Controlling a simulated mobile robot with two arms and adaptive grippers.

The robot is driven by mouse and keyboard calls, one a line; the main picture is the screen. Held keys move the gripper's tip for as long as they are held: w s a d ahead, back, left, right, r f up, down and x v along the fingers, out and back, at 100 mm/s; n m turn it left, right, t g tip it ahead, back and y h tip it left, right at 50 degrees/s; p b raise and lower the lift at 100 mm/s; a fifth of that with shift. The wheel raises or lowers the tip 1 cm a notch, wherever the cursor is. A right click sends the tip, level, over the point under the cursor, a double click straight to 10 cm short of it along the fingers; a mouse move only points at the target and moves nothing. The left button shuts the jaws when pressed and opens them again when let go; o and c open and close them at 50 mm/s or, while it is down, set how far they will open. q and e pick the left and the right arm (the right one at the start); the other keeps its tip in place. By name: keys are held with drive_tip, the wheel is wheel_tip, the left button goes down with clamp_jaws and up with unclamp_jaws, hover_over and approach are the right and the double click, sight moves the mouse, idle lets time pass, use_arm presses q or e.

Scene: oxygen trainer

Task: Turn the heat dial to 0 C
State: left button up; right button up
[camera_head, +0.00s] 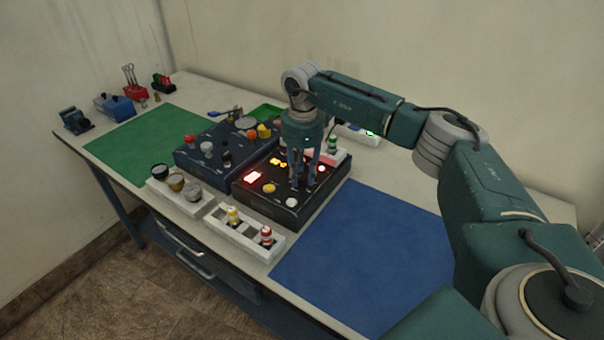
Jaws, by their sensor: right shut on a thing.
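A black control box (318,201) stands on the table, with a lit red block (252,177), yellow lights (278,162) and knobs on its top. My right gripper (302,184) points down over this box. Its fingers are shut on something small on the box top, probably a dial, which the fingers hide. I cannot read any scale or setting there. A pale round knob (291,202) and a yellow one (268,187) sit in front of the fingers. My left gripper is not in view.
A dark blue box (208,172) with several knobs stands just left of the black box. White racks (240,238) with small bottles and pots line the front. A green mat (135,143) and a blue mat (360,250) are mostly clear.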

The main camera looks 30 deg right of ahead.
sight(303, 177)
drive_tip(key=shift+w+d+r, duration=0.1)
drive_tip(key=shift+w+r, duration=0.05)
drive_tip(key=shift+r, duration=0.05)
drive_tip(key=o, duration=1.2)
drive_tip(key=shift+c, duration=0.2)
wheel_tip(303, 177, up, 12)
drive_tip(key=shift+s, duration=0.35)
drive_tip(key=shift+f, duration=0.1)
